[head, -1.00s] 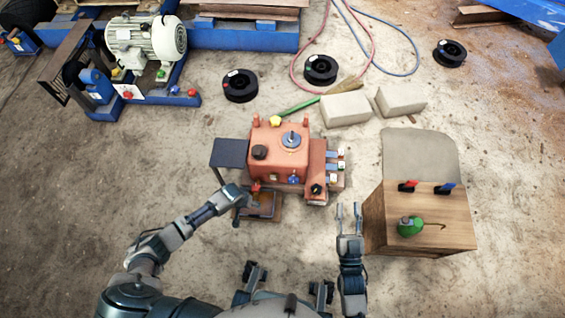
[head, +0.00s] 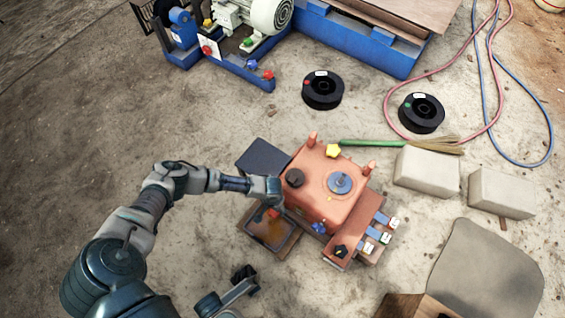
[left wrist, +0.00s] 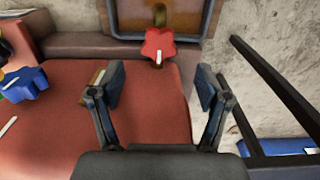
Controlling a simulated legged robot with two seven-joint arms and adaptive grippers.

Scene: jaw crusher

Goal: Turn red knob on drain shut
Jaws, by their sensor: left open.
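The red knob (left wrist: 158,45) is star-shaped with a white mark, on the lower side of the orange-red tank (head: 325,190) by the drain. In the left wrist view it lies beyond and between my fingertips, with a visible gap to each finger. In the head view the red knob (head: 273,212) is a small patch beside my gripper, partly hidden. My left gripper (left wrist: 160,80) is open and empty, pointing at the knob; in the head view it is at the tank's left side (head: 274,192).
A brown drip tray (head: 268,238) sits below the drain. A blue knob (left wrist: 24,84) is at left in the wrist view, and dark bars (left wrist: 270,85) stand at right. A wooden box (head: 410,306) is at the bottom right. Open floor lies left.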

